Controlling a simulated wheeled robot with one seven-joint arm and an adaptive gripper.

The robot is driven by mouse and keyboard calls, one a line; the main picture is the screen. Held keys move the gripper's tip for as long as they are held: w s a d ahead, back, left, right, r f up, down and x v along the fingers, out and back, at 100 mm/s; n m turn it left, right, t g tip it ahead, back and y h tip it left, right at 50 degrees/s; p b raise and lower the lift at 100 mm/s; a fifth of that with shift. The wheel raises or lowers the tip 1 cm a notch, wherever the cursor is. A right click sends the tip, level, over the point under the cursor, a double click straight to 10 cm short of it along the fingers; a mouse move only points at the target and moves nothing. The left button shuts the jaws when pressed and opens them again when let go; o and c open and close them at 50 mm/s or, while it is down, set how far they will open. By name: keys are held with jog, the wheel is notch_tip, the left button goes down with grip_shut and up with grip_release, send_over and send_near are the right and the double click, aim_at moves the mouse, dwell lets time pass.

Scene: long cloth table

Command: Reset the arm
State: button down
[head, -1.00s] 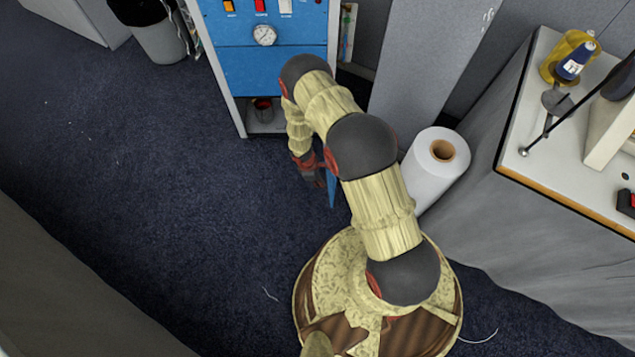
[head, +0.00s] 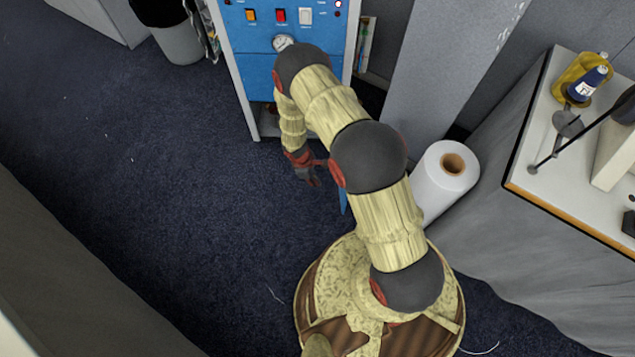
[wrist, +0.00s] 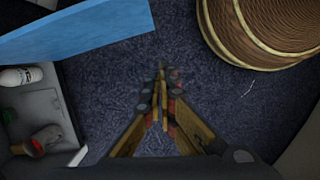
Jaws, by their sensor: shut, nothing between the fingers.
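My gripper (head: 313,178) hangs at the end of my bent arm in the head view, over the dark blue carpet and in front of a blue cabinet. In the wrist view my gripper (wrist: 162,88) points at bare carpet. Its fingers are together with nothing between them. My arm links hide part of the cabinet front in the head view.
The blue cabinet (head: 250,75) with switches and a gauge stands ahead. A white roll (head: 440,190) and a table (head: 560,190) with a grey cloth are at right. A bin (head: 180,40) is at the upper left. Open carpet (head: 150,180) lies left.

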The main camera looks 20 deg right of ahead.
jog(key=shift+r, duration=0.25)
jog(key=s+d+r+m+g, duration=0.2)
jog(key=s, duration=0.5)
notch_tip(320, 180, up, 34)
jog(key=s+a+m, duration=0.2)
jog(key=s+m, duration=0.1)
jog(key=m, duration=0.4)
jog(key=s+r+m+t+y, duration=0.1)
jog(key=s+r+t, duration=0.3)
jog(key=r, duration=0.9)
jog(key=s+r+m+t+y, duration=0.1)
jog(key=s+r+t, duration=0.4)
jog(key=r, duration=0.9)
jog(key=shift+s+a+m, duration=0.2)
jog(key=shift+a+m, duration=0.05)
jog(key=shift+m, duration=0.25)
